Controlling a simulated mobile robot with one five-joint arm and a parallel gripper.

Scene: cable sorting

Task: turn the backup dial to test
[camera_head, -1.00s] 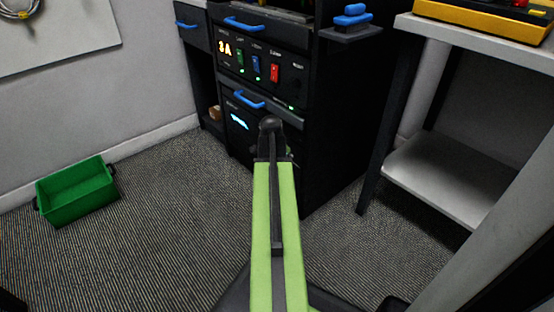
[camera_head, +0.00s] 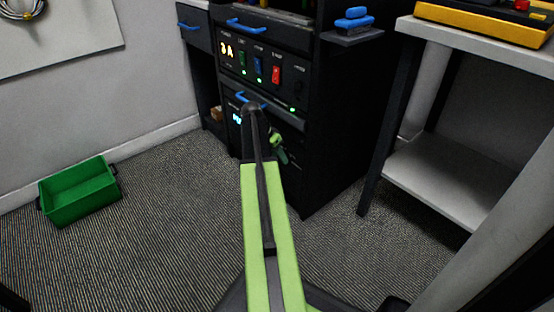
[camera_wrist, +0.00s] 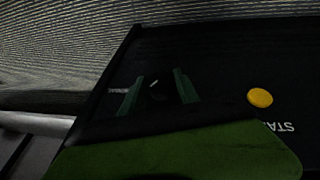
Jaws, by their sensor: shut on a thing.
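The backup dial (camera_wrist: 155,86) is a dark knob with a short white pointer mark on a black panel, in the wrist view. My gripper (camera_wrist: 158,92) has one green finger on each side of the dial and is shut on it. The pointer mark is slightly slanted; the labels around the dial are too dark to read. In the head view my gripper (camera_head: 279,148) shows in part at the lower front of the black cabinet (camera_head: 320,150), and my arm hides the dial there.
A yellow button (camera_wrist: 260,98) with upside-down lettering sits right of the dial. Above are a switch panel (camera_head: 237,62) and a blue handle (camera_head: 249,99). A green bin (camera_head: 80,192) stands on the floor at left, a white shelf table (camera_head: 440,180) at right.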

